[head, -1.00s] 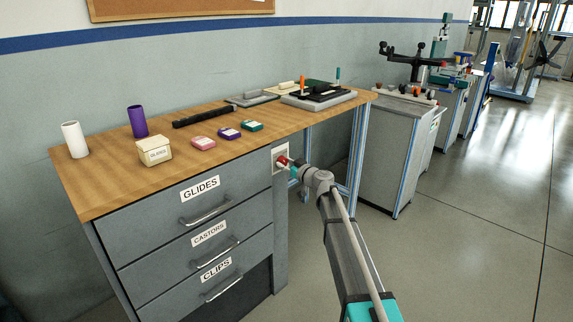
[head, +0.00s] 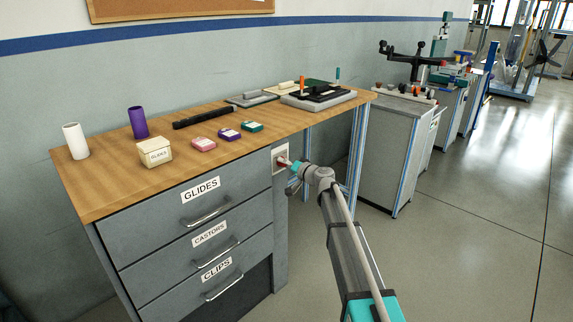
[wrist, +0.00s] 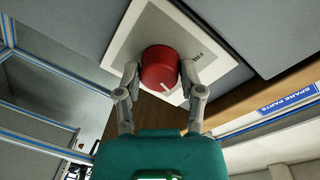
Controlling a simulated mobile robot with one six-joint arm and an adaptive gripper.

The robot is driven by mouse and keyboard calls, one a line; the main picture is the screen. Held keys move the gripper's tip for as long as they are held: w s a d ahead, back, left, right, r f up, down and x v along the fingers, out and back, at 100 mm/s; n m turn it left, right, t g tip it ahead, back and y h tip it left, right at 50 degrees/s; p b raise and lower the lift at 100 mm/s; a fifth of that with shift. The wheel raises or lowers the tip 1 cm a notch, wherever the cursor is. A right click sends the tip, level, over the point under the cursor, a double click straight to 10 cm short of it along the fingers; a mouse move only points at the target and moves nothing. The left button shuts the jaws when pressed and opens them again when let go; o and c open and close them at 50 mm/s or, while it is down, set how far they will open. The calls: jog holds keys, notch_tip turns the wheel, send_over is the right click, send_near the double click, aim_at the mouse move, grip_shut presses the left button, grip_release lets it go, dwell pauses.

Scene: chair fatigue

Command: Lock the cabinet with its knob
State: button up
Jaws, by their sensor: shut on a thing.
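The cabinet (head: 175,238) is grey with three labelled drawers, GLIDES, CASTORS and CLIPS, under a wooden top. All three drawer fronts look closed. The red round knob (wrist: 160,68) sits on a white plate (wrist: 208,38) on the panel right of the top drawer. A white mark shows on the knob's edge, toward the lower right in the wrist view. My gripper (wrist: 158,82) has one finger on each side of the knob and is shut on it. In the head view my gripper (head: 292,165) covers most of the knob.
On the wooden top (head: 100,192) stand a white cylinder (head: 75,141), a purple cylinder (head: 137,122), a small labelled box (head: 155,152) and small coloured boxes. A blue-framed leg (head: 357,150) stands right of my gripper. The floor (head: 470,240) at right is clear.

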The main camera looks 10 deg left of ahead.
jog(key=m, duration=0.5)
jog(key=shift+a+r, duration=0.1)
jog(key=shift+a, duration=0.05)
dwell(0.3)
jog(key=o, duration=1.2)
jog(key=shift+c, duration=0.2)
jog(key=shift+g, duration=0.3)
jog(key=shift+s, duration=0.1)
